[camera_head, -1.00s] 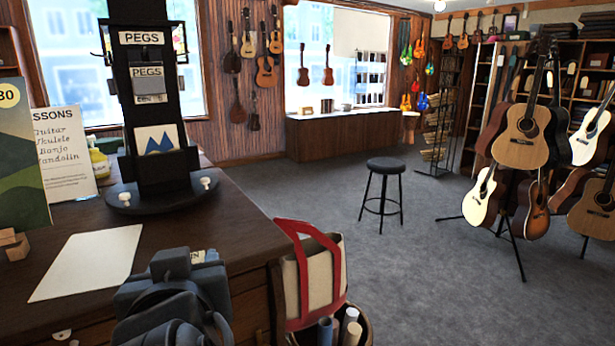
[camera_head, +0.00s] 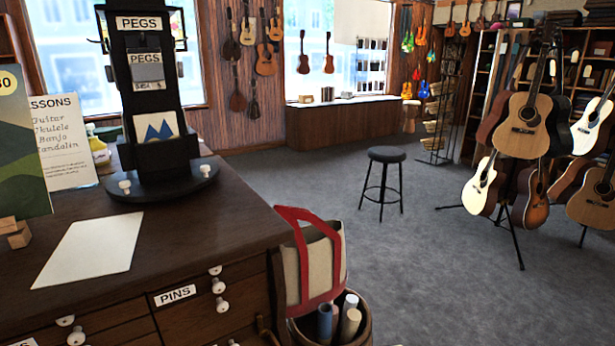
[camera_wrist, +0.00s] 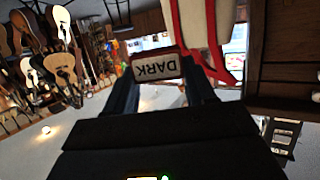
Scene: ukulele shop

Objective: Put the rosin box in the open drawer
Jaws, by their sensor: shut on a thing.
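In the wrist view my gripper (camera_wrist: 160,80) is shut on a small box (camera_wrist: 157,66) with a pale label reading DARK upside down. The box sits between the two fingertips, clear of any surface. My gripper does not show in the head view. The wooden counter's drawer fronts (camera_head: 190,318) with white knobs show at the bottom of the head view, one labelled PINS (camera_head: 175,294). I cannot tell which drawer stands open. Dark wood of the counter (camera_wrist: 282,50) fills the right of the wrist view.
A black PEGS stand (camera_head: 150,110), a lessons sign (camera_head: 66,140) and a white sheet (camera_head: 92,250) are on the counter. A stool (camera_head: 387,155) and guitars are farther off; the carpet between is free.

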